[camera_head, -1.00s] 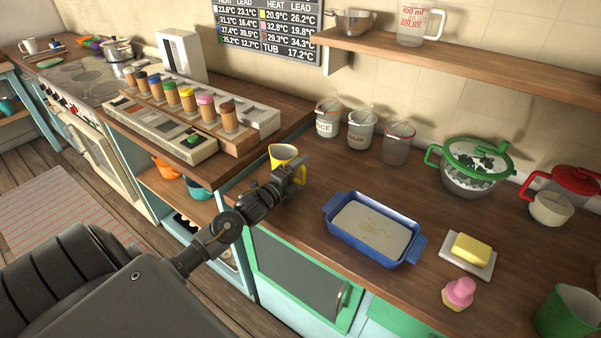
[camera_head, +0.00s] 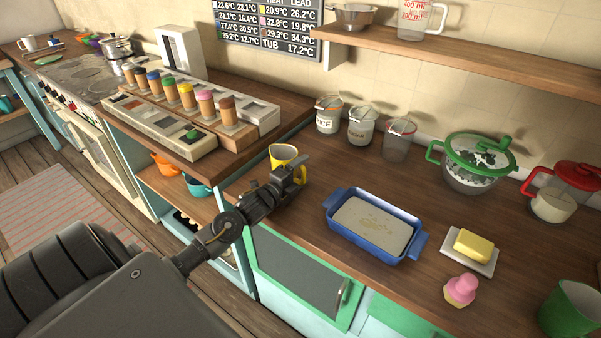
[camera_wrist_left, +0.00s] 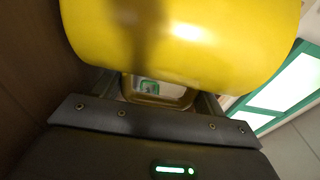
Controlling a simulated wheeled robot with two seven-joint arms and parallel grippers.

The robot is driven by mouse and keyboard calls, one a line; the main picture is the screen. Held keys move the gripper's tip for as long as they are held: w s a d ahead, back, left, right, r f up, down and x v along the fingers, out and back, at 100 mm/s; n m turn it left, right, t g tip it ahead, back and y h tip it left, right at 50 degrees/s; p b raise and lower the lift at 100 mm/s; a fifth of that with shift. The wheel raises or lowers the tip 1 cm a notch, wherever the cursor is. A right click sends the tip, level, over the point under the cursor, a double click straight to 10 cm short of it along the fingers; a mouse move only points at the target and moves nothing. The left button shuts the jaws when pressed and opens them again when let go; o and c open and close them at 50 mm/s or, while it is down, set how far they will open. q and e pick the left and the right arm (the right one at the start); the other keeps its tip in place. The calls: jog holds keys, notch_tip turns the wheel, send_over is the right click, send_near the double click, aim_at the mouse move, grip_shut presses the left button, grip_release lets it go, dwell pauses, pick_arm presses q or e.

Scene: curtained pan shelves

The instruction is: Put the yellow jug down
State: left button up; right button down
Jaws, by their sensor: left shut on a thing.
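The yellow jug (camera_head: 282,153) is at the left end of the wooden counter, partly hidden behind my left gripper (camera_head: 297,170). My left gripper is shut on the jug's handle side. In the left wrist view the jug's yellow body (camera_wrist_left: 185,40) fills the top, with its handle (camera_wrist_left: 158,92) between the fingers. The jug looks upright, with its open top showing. I cannot tell whether its base touches the counter. My right gripper is not in view.
A blue baking dish (camera_head: 328,232) stands right of the jug, with butter on a dish (camera_head: 485,265) beyond it. Several canisters (camera_head: 361,127) stand behind. A spice rack (camera_head: 190,118) is on the left. Bare counter (camera_head: 300,205) lies between the gripper and the blue dish.

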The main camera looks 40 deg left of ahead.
pick_arm(q)
jog(key=o, duration=1.6)
jog(key=shift+s+d+f, duration=0.1)
jog(key=shift+f, duration=0.15)
jog(key=shift+s+f, duration=0.1)
jog(key=shift+s, duration=0.15)
jog(key=s, duration=0.3)
jog(key=s+b, duration=0.1)
jog(key=s, duration=0.2)
jog(key=s+b, duration=0.1)
jog(key=s, duration=0.1)
jog(key=shift+s+a, duration=0.35)
jog(key=shift+s, duration=0.05)
jog(key=shift+s+a+r+b, duration=0.1)
jog(key=shift+s+b, duration=0.1)
jog(key=shift+s, duration=0.2)
jog(key=shift+s+r+b, duration=0.1)
jog(key=shift+s+b, duration=0.05)
jog(key=shift+s, duration=0.2)
